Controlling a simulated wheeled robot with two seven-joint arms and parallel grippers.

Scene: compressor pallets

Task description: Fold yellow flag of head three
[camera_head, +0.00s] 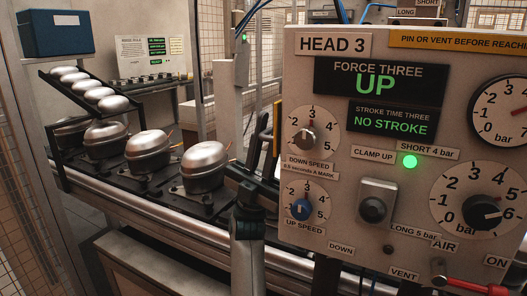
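The HEAD 3 panel (345,150) fills the right side, with displays reading FORCE THREE UP and STROKE TIME THREE NO STROKE. A narrow upright yellow piece (277,128) shows at the panel's left edge; it looks like the yellow flag, mostly hidden by the panel. My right gripper (262,180) is dark and sits left of the panel, just below the yellow piece. I cannot tell whether it touches the piece or whether its fingers are open. My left gripper is not in view.
Several silver compressors (205,166) stand on dark pallets along a rail conveyor (150,218) at the left. Smaller silver domes lie on a sloped rack (62,92). The panel carries dials, knobs, a green lamp (410,162) and a red-handled AIR valve (470,285).

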